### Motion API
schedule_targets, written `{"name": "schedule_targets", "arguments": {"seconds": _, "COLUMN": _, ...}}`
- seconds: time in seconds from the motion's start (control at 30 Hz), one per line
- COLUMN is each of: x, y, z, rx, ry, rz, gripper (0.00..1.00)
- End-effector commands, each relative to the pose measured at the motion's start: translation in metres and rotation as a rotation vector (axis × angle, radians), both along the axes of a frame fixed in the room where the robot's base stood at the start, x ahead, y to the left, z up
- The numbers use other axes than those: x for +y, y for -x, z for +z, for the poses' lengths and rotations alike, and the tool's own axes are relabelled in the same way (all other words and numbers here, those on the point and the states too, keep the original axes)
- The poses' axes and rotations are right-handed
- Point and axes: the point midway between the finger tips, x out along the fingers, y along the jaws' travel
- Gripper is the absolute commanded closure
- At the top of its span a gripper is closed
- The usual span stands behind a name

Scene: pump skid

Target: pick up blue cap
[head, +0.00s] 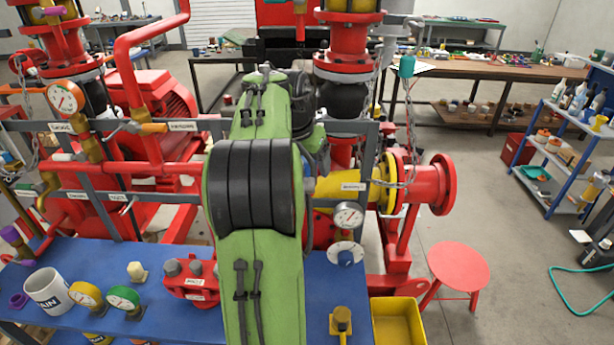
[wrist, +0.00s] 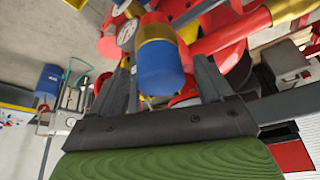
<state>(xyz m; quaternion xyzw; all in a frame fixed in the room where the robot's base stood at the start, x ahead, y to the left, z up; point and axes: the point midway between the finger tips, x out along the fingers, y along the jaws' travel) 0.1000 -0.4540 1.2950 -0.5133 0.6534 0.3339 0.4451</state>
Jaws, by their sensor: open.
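The blue cap (wrist: 163,72) is in the wrist view, a rounded blue cylinder on a brass fitting (wrist: 155,30). It appears between the two fingers of my gripper (wrist: 162,66), which is open with visible gaps on both sides of the cap. The cap's near end points toward the palm. I cannot tell how deep it sits between the fingers. In the head view my green arm covers the middle, and the gripper and this cap are hidden behind it.
Red pipes and a gauge (head: 349,215) crowd around the arm; the gauge also shows in the wrist view (wrist: 127,33). A blue bench (head: 75,262) in front holds a white mug (head: 47,291). A yellow bin (head: 397,322) and red stool (head: 459,268) stand right.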

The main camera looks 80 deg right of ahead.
Motion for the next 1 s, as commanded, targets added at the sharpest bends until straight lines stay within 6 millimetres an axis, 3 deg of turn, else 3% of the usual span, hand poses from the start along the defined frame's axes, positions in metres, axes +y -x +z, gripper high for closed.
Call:
{"name": "schedule_targets", "arguments": {"seconds": 0.17, "x": 0.0, "y": 0.0, "z": 0.001, "rx": 0.0, "ry": 0.001, "rz": 0.001, "gripper": 0.23}}
{"name": "schedule_targets", "arguments": {"seconds": 0.5, "x": 0.0, "y": 0.0, "z": 0.002, "rx": -0.001, "ry": 0.0, "rz": 0.001, "gripper": 0.75}}
{"name": "schedule_targets", "arguments": {"seconds": 0.6, "x": 0.0, "y": 0.0, "z": 0.002, "rx": 0.0, "ry": 0.001, "rz": 0.001, "gripper": 0.87}}
{"name": "schedule_targets", "arguments": {"seconds": 0.83, "x": 0.0, "y": 0.0, "z": 0.007, "rx": 0.0, "ry": 0.002, "rz": 0.001, "gripper": 0.87}}
{"name": "schedule_targets", "arguments": {"seconds": 1.0, "x": -0.001, "y": -0.001, "z": 0.047, "rx": 0.0, "ry": 0.006, "rz": 0.003, "gripper": 0.87}}
